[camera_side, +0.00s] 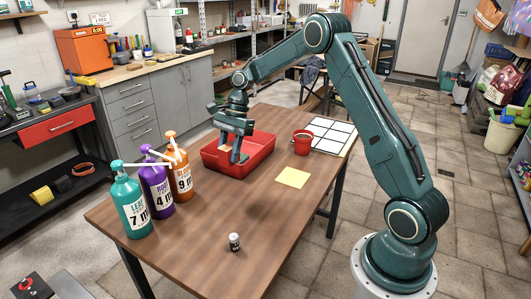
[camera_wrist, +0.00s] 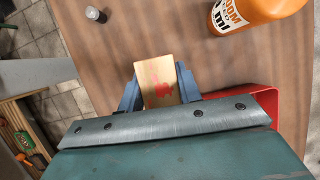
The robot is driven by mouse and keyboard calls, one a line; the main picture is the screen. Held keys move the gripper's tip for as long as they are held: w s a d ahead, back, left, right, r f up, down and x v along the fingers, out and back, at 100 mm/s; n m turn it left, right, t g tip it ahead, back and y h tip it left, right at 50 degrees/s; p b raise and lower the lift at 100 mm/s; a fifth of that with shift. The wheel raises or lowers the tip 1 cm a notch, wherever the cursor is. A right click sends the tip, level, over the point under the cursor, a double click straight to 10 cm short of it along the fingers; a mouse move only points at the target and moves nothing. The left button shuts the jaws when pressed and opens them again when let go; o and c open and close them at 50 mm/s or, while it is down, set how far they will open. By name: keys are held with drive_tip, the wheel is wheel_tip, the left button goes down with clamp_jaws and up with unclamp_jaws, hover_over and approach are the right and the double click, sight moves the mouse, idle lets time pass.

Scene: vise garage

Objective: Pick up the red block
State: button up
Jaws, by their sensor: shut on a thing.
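A light wooden block (camera_wrist: 157,73) with a red mark on its face sits between the two blue-grey fingers of my gripper (camera_wrist: 158,88) in the wrist view. No wholly red block shows. In the side view, my gripper (camera_side: 237,156) points down at the red tray (camera_side: 262,158), its fingers over the tray's inside. The fingers are shut on the block, which is mostly hidden there. I cannot tell whether the block touches the tray floor. The tray's red rim also shows at the right of the wrist view (camera_wrist: 292,98).
Teal (camera_side: 131,205), purple (camera_side: 157,188) and orange (camera_side: 180,172) pump bottles stand left of the tray.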

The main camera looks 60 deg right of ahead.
sight(225, 148)
drive_tip(key=shift+r, duration=2.9)
drive_tip(key=shift+d, duration=0.1)
